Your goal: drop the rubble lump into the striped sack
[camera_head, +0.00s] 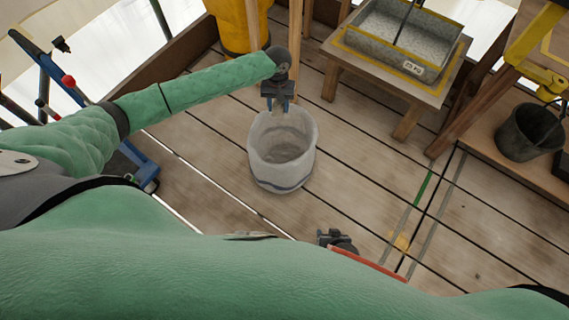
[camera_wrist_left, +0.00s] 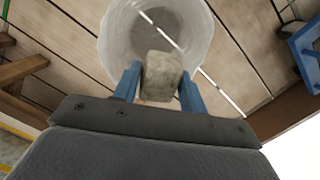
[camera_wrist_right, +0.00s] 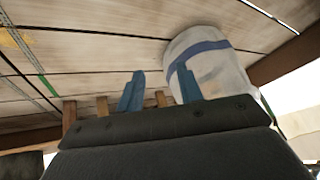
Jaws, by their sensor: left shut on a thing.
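The striped sack (camera_head: 264,178) stands open on the plank floor in the middle of the head view. It is whitish with a dark band near its bottom; the band looks blue in the right wrist view (camera_wrist_right: 205,47). My left gripper (camera_head: 278,106) is above the sack's far rim, shut on the rubble lump (camera_wrist_left: 162,75). The lump is a grey-beige block between the blue fingers, with the sack's opening beyond it. My right gripper (camera_wrist_right: 158,90) has its fingers apart with nothing between them. It is low in the head view, mostly hidden by my body.
A wooden table (camera_head: 345,62) with a grey tray (camera_head: 385,45) stands at the back right. A dark bucket (camera_head: 525,135) is on a wooden platform at the right. A yellow container (camera_head: 232,25) stands behind the sack. The floor right of the sack is clear.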

